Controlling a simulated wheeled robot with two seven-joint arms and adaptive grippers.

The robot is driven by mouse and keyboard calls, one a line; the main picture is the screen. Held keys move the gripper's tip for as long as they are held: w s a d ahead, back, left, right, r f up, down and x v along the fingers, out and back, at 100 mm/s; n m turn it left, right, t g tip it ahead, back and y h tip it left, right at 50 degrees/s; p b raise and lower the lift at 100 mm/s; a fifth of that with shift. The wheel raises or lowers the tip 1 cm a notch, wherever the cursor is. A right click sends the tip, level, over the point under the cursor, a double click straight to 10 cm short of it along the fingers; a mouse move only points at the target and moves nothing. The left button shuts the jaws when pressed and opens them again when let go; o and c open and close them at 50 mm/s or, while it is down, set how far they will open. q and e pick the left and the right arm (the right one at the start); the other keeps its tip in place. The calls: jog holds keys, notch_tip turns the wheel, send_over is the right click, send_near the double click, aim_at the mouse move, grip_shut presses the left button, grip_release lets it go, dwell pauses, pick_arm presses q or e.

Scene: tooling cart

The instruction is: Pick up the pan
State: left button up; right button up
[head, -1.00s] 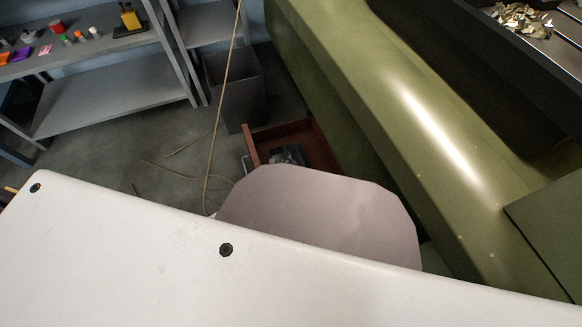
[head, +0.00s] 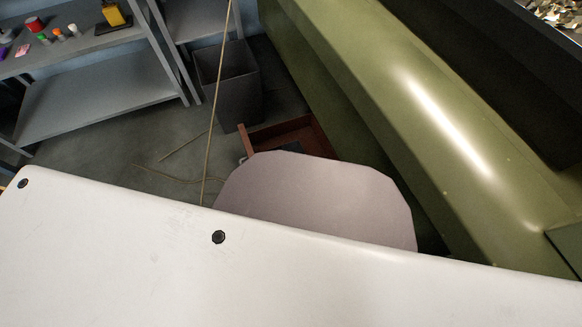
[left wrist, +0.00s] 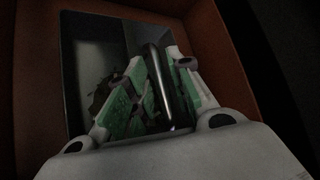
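In the left wrist view a dark, shiny flat-bottomed thing with straight sides, which looks like the pan (left wrist: 85,45), lies inside a red-brown box. A dark glossy bar (left wrist: 156,75), perhaps its handle, runs between the fingers of my left gripper (left wrist: 155,72). The fingers have green pads and stand close on either side of the bar. The view is dim, and I cannot tell whether they press on it. In the head view the left gripper and the pan are hidden behind my own pale arm parts. My right gripper is in neither view.
The red-brown box (head: 318,128) stands on the floor beside a large green machine housing (head: 440,125). A grey bin (head: 228,85) and grey shelves (head: 95,95) with small items are behind. A thin cord (head: 215,110) hangs down. Metal scraps (head: 558,12) lie at the upper right.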

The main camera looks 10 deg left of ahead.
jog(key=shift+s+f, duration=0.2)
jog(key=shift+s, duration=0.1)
pick_arm(q)
grip_shut()
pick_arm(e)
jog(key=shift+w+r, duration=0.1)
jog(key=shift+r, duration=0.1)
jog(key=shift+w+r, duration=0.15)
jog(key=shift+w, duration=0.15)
pick_arm(q)
jog(key=shift+r, duration=0.2)
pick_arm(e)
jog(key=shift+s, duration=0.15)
